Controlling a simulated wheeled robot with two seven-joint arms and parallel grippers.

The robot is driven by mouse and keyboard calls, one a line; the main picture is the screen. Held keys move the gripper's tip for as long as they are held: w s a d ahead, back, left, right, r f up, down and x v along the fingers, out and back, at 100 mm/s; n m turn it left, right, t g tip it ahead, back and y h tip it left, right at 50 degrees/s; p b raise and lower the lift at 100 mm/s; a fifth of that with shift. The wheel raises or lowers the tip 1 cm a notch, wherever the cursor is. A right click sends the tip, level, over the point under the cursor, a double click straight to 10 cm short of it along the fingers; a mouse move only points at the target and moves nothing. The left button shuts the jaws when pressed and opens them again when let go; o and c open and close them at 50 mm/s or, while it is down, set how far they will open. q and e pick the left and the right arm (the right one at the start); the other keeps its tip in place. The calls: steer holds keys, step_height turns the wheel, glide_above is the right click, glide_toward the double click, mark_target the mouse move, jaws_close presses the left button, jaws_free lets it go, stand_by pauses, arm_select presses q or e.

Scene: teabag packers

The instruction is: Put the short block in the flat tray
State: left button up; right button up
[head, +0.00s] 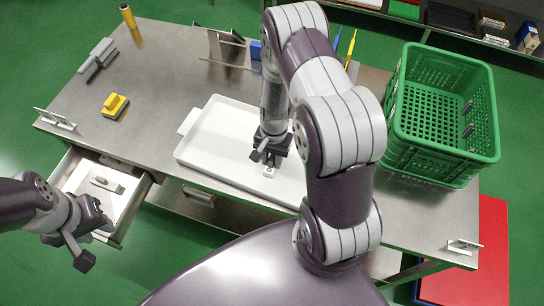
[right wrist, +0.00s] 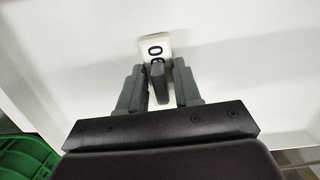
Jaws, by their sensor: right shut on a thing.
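The flat tray (head: 213,132) is white, shallow and lies on the steel table in the head view. Its white floor also fills much of the right wrist view (right wrist: 240,60). My right gripper (head: 269,157) is over the tray, pointing down. In the right wrist view, my right gripper (right wrist: 160,82) is shut on the short block (right wrist: 153,43), a small white piece with black marks and a grey upright part between the fingers. The block also shows below the gripper in the head view (head: 269,171). I cannot tell whether it touches the tray. My left gripper (head: 92,240) is open and empty near the drawer.
An open drawer (head: 139,204) at the left holds a small grey-and-white item (head: 107,184). A green crate (head: 398,145) stands on the right of the table.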

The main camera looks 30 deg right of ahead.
mark_target(267, 166)
steer(key=shift+f, duration=0.2)
steer(key=o, duration=1.1)
step_height(267, 166, up, 12)
steer(key=s+a+r+n, duration=0.2)
steer(key=n, duration=0.1)
steer(key=s+a+r+n+t, duration=0.1)
steer(key=a+r+n, duration=0.1)
steer(key=r+n, duration=0.1)
steer(key=s+a+r+n+t+h, duration=0.1)
steer(key=s+a+r+n, duration=0.1)
steer(key=r+n, duration=0.1)
steer(key=shift+s+a+r+n, duration=0.15)
steer(key=shift+s+a+n, duration=0.15)
steer(key=shift+n, duration=0.4)
